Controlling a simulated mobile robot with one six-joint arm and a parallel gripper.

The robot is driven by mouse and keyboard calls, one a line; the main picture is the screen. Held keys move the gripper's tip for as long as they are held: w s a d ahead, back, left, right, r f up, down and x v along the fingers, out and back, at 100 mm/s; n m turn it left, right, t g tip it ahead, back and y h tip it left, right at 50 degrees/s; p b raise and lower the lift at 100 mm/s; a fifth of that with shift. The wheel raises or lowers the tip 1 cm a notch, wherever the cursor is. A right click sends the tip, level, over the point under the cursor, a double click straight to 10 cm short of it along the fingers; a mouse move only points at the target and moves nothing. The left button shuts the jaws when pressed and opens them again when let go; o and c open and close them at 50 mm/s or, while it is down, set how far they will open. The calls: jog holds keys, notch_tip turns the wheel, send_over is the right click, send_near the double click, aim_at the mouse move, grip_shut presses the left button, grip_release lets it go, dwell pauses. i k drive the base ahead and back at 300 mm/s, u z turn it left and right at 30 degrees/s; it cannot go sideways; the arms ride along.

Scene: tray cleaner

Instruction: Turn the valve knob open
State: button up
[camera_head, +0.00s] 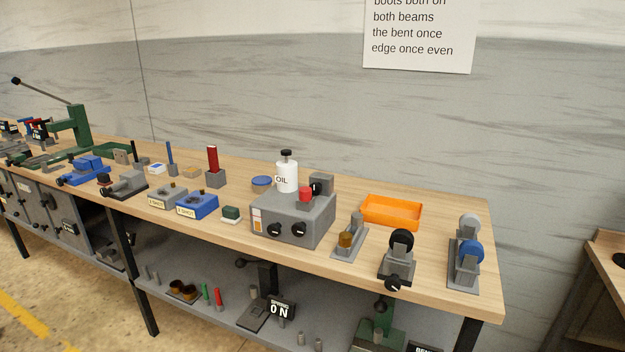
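Several round knobs show on the workbench, and I cannot tell for certain which one is the valve knob. A blue round knob (471,252) sits on a grey stand (463,281) near the bench's right end. A black round knob (401,239) tops a grey block to its left, with a smaller black knob (393,283) low on its front. A brass-coloured cylinder (345,240) sits on a grey bracket further left. The grey box (266,227) has two black dials on its front, left (272,228) and right (300,230). My gripper is not in view.
An orange tray (392,225) lies behind the stands. A white OIL bottle (287,177) and a red button (305,193) are on the grey box. The wooden bench (440,297) has small clear patches at its right front. A lower shelf (205,318) holds several items.

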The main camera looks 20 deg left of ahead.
aim_at(315, 186)
jog(key=i, duration=0.35)
jog(key=z, duration=0.5)
jog(key=k, duration=0.15)
jog(key=u, duration=2.95)
jog(key=i, duration=0.7)
jog(key=z, duration=0.05)
